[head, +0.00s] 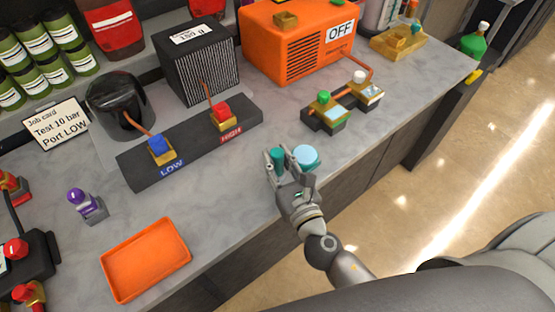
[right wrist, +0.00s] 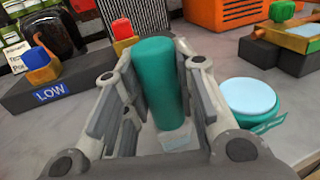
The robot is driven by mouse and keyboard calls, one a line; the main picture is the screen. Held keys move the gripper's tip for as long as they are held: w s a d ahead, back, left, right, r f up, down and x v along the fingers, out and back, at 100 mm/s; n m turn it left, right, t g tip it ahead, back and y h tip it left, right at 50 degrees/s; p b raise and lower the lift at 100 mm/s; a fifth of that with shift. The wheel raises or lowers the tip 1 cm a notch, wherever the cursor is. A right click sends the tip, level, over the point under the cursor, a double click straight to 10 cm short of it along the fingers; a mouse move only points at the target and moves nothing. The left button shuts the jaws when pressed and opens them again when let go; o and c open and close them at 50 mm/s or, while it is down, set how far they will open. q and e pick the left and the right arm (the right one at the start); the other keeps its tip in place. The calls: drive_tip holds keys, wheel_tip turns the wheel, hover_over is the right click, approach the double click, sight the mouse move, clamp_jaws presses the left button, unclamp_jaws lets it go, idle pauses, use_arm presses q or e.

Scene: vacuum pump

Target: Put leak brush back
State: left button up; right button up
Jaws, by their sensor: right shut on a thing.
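My right gripper (head: 285,178) is over the front part of the grey bench, shut on the leak brush (right wrist: 160,80). The brush's thick teal handle (head: 277,160) stands about upright between the fingers. A pale, partly hidden end shows below the handle in the right wrist view. A round teal pot (head: 306,157) with a light blue top stands just right of the gripper, apart from the brush; it also shows in the right wrist view (right wrist: 250,97). My left gripper is not in view.
A dark block with a blue LOW port (head: 160,150) and a red HIGH port (head: 222,115) lies to the left. An orange tray (head: 147,262) sits at the front left. Small fittings (head: 326,112) stand behind the pot. The bench's front edge is close to the gripper.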

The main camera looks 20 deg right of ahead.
drive_tip(key=o, duration=1)
drive_tip(key=shift+f, duration=0.1)
drive_tip(key=shift+o, duration=0.2)
drive_tip(key=shift+r, duration=0.2)
drive_tip(key=shift+s+f, duration=0.15)
drive_tip(key=shift+s, duration=0.05)
drive_tip(key=s+d+b, duration=0.1)
drive_tip(key=s+b, duration=0.4)
drive_tip(key=s, duration=0.6)
drive_tip(key=shift+s, duration=0.3)
